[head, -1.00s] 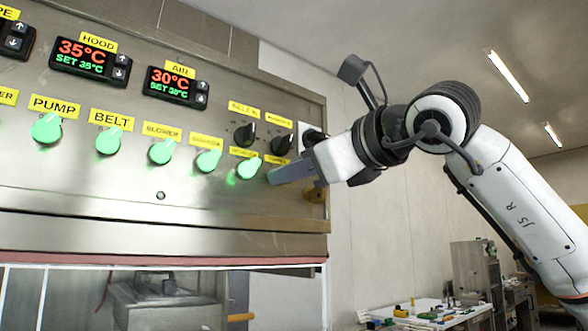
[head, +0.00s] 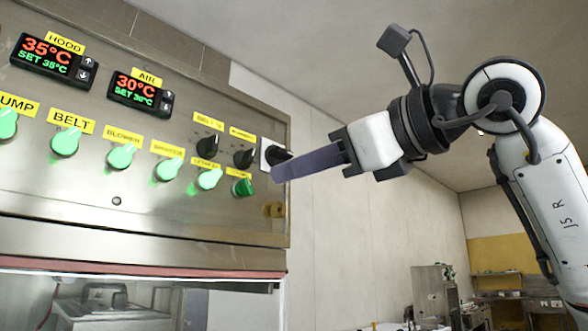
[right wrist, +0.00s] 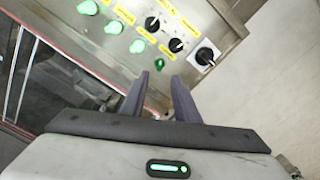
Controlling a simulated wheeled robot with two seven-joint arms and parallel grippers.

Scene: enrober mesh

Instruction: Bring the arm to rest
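My right gripper (head: 278,173) is in front of the right edge of the steel control panel (head: 110,205), below a black rotary switch (head: 279,155). In the right wrist view its two fingers (right wrist: 160,86) stand apart with nothing between them, so it is open and empty. A darker green knob (head: 243,188) sits left of the fingertips, clear of them in the head view; it also shows beyond the finger gap in the right wrist view (right wrist: 160,64). My left gripper is not in view.
Lit green knobs, such as the belt knob (head: 65,142), and black knobs (head: 207,147) line the panel. The hood display (head: 47,57) and air display (head: 140,92) are above. Right of the panel is a bare wall (head: 340,230) and free room; equipment (head: 435,290) stands farther back.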

